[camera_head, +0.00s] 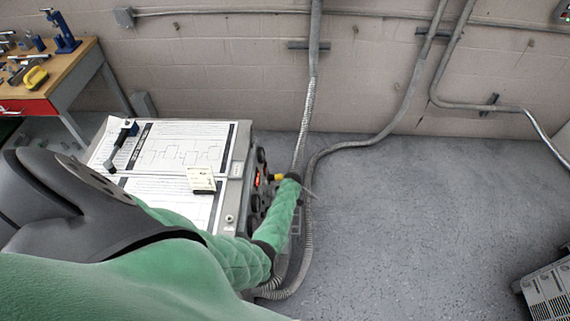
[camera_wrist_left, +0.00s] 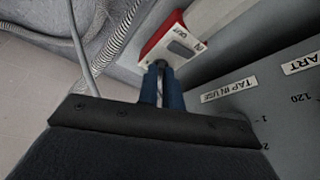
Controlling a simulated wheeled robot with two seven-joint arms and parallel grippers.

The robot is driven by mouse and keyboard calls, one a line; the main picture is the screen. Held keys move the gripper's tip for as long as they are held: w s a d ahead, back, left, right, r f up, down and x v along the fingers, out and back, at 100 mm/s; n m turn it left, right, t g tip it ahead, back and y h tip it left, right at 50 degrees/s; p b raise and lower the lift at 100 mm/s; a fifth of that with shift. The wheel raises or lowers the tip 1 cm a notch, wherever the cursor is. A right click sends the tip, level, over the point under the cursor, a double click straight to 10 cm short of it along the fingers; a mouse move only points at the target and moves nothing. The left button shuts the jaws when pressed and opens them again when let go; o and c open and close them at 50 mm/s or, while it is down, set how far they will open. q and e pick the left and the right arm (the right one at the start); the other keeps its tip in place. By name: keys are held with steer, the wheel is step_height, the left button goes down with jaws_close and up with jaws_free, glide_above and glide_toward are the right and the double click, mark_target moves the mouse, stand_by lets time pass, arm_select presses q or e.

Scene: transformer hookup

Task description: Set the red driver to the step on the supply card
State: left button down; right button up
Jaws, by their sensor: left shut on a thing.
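The red driver (camera_wrist_left: 176,42), a red-edged box with a white face, a grey window and small lettering, shows in the left wrist view beside the grey panel. My left gripper (camera_wrist_left: 161,74) has its blue fingers closed at its near end, around a short dark part. In the head view my left gripper (camera_head: 299,186) is at the panel side of the grey cabinet (camera_head: 241,150), mostly hidden by my wrist. A small pale card (camera_head: 201,178) stands on the cabinet top. Its writing is too small to read. My right gripper is not in view.
The panel carries a "TAP IN USE" label (camera_wrist_left: 229,91) and printed numbers. A red window (camera_head: 257,180) and dark round parts are on the cabinet side. Flexible conduits (camera_head: 308,150) run close to my wrist. A workbench (camera_head: 85,50) stands back left.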

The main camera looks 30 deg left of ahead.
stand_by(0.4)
arm_select(q)
steer(key=c, duration=1.5)
jaws_free()
steer(key=shift+o, duration=0.2)
steer(key=shift+r, duration=0.1)
